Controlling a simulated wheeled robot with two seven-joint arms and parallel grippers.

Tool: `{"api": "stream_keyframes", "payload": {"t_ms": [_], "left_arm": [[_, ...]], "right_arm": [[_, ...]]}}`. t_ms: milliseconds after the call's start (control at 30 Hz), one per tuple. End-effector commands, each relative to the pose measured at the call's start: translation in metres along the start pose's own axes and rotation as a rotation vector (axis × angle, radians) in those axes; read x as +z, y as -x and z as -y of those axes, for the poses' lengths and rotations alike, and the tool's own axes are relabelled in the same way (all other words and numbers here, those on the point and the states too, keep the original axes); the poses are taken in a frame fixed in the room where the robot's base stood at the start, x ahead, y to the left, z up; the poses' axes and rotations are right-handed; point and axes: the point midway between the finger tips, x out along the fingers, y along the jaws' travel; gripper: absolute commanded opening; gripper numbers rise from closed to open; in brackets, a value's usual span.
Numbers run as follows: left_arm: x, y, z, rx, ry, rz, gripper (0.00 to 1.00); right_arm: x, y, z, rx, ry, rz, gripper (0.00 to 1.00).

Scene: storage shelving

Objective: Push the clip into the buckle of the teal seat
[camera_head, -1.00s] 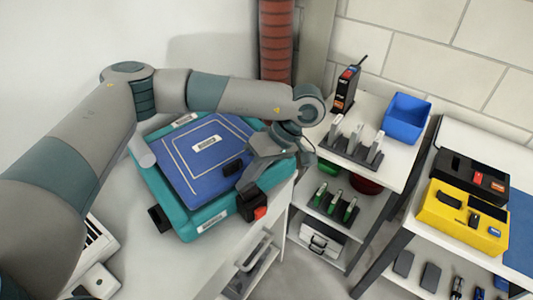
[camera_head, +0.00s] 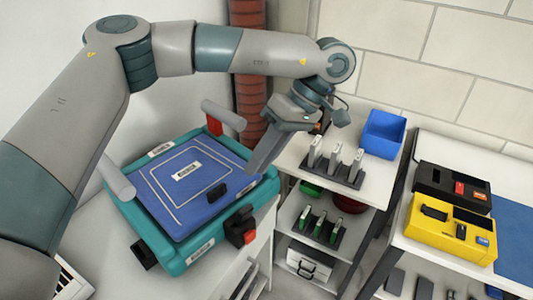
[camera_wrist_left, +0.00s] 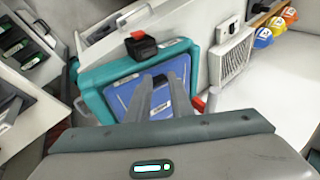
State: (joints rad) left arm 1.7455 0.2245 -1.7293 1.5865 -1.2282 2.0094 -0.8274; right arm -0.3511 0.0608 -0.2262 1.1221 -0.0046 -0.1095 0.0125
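The teal seat (camera_head: 172,262) with a blue pad lies on a pale surface; it also shows in the left wrist view (camera_wrist_left: 92,76). A black clip (camera_head: 217,191) rests on the blue pad near its front right edge. The black buckle (camera_head: 236,222) with a red button (camera_head: 249,237) sits at the seat's right front side; in the left wrist view the buckle (camera_wrist_left: 143,48) is at the far edge. My left gripper (camera_head: 255,168) hovers over the seat's back right corner, empty and apart from clip and buckle. Its fingers (camera_wrist_left: 161,78) are parted. My right gripper is out of view.
A rack of white-topped items (camera_head: 333,172) and a blue bin (camera_head: 384,134) are on the shelf to the right. A yellow case (camera_head: 452,229) is farther right.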

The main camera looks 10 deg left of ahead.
Motion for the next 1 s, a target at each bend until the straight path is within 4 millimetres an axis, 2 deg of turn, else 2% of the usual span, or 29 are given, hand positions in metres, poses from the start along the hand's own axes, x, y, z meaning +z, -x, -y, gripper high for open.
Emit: {"api": "stream_keyframes", "payload": {"t_ms": [100, 267, 933, 967, 1000], "left_arm": [[0.0, 0.013, 0.0, 0.001, 0.003, -0.003, 0.2], [0.0, 0.021, 0.001, 0.001, 0.002, -0.002, 0.2], [0.0, 0.022, 0.001, 0.001, 0.001, -0.002, 0.2], [0.0, 0.022, 0.001, 0.001, 0.001, -0.002, 0.18], [0.0, 0.022, 0.001, 0.001, 0.001, -0.001, 0.08]], "right_arm": [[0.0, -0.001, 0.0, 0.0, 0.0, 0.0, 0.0], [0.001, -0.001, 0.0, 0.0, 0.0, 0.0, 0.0], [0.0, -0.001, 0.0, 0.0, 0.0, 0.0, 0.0], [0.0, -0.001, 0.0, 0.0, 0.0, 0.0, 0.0], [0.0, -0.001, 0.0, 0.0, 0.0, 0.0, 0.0]]}}
